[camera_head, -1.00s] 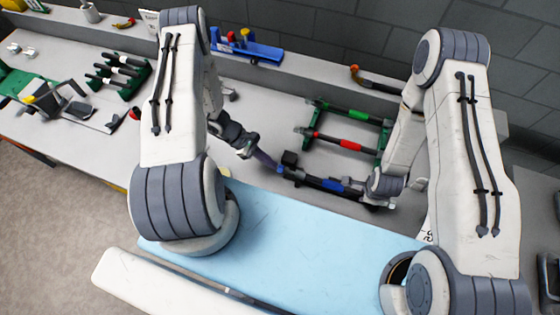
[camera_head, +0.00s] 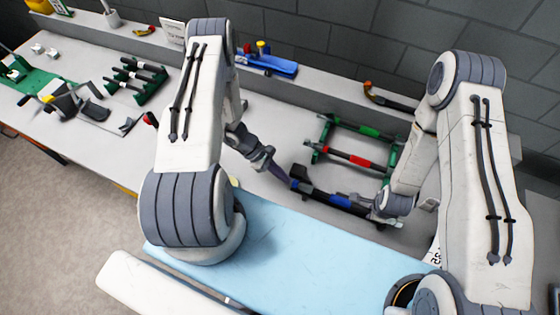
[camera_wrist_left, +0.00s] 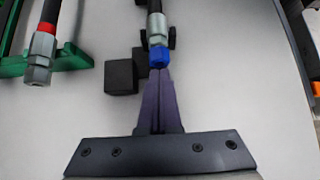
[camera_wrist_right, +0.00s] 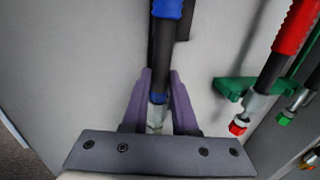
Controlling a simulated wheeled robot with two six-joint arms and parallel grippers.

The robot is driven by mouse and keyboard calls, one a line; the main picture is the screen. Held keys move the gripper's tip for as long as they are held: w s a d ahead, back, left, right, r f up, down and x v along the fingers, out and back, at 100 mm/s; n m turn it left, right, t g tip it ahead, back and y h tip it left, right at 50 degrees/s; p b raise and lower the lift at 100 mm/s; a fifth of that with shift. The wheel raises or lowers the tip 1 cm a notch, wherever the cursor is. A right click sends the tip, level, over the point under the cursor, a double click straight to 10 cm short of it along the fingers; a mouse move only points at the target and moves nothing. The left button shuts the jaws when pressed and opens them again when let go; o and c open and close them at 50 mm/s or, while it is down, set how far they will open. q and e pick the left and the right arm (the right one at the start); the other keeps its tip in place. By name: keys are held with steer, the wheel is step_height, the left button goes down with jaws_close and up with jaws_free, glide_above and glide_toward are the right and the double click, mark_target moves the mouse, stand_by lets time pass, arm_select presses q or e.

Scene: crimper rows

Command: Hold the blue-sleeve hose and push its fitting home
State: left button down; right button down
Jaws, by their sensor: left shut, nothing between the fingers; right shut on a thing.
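The blue-sleeve hose (camera_head: 332,199) is a black hose lying nearest the front of the rack. Its left end has a silver fitting (camera_wrist_left: 157,28) with a blue tip (camera_wrist_left: 160,57). My left gripper (camera_head: 286,179) is shut and empty, with its fingertips (camera_wrist_left: 160,73) at the blue tip, touching or nearly so. My right gripper (camera_head: 374,205) is shut on the hose near its right end. In the right wrist view the fingers (camera_wrist_right: 160,78) flank the black hose, with a blue ring (camera_wrist_right: 158,98) and silver part between them. How deep the fitting sits is unclear.
A red-sleeve hose (camera_head: 360,162) and a green-sleeve hose (camera_head: 370,132) lie behind on green supports. A black block (camera_wrist_left: 121,77) stands beside the blue tip. A blue tool (camera_head: 270,64) and dark-handled tool (camera_head: 390,98) lie at the back. A light blue mat (camera_head: 290,255) is in front.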

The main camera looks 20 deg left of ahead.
arm_select(q)
steer(key=a, duration=0.2)
steer(key=a+r, duration=0.1)
steer(key=a, duration=0.1)
steer(key=shift+w, duration=0.25)
arm_select(e)
steer(key=shift+w, duration=0.1)
arm_select(q)
steer(key=v, duration=0.8)
steer(key=shift+a+r, duration=0.15)
steer(key=shift+a, duration=0.05)
arm_select(e)
steer(key=c, duration=0.6)
jaws_free()
steer(key=shift+r, duration=0.1)
